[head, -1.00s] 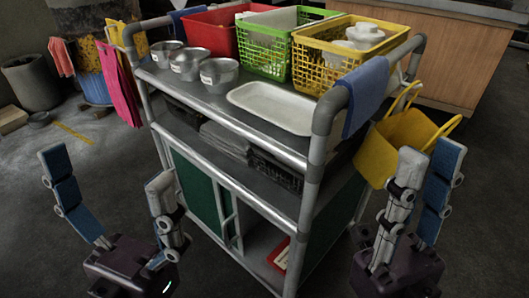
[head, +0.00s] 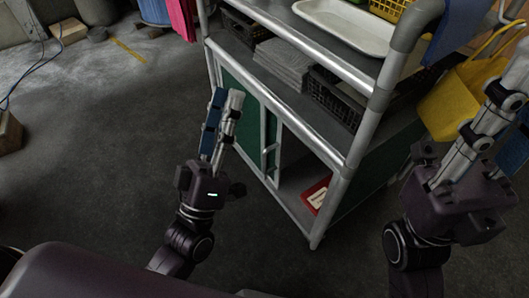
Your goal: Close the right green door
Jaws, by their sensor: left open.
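The cart's lower cabinet has a green panel (head: 239,82) on its front left. A narrower green door (head: 270,122) with an upright silver handle (head: 268,150) stands beside it. The right part of the front is uncovered, and a red item (head: 316,194) shows inside low down. My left gripper (head: 227,96) is open and empty, its fingers pointing up in front of the left green panel. The fingers hide part of that panel; I cannot tell whether they touch it. My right gripper (head: 515,110) is open beside the cart's right side, its fingertips partly cut off.
The grey cart frame (head: 350,170) has a post at the front corner. Its shelves hold a white tray (head: 345,25), dark baskets (head: 335,95) and a grey stack (head: 284,62). A yellow bag (head: 460,100) hangs at right.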

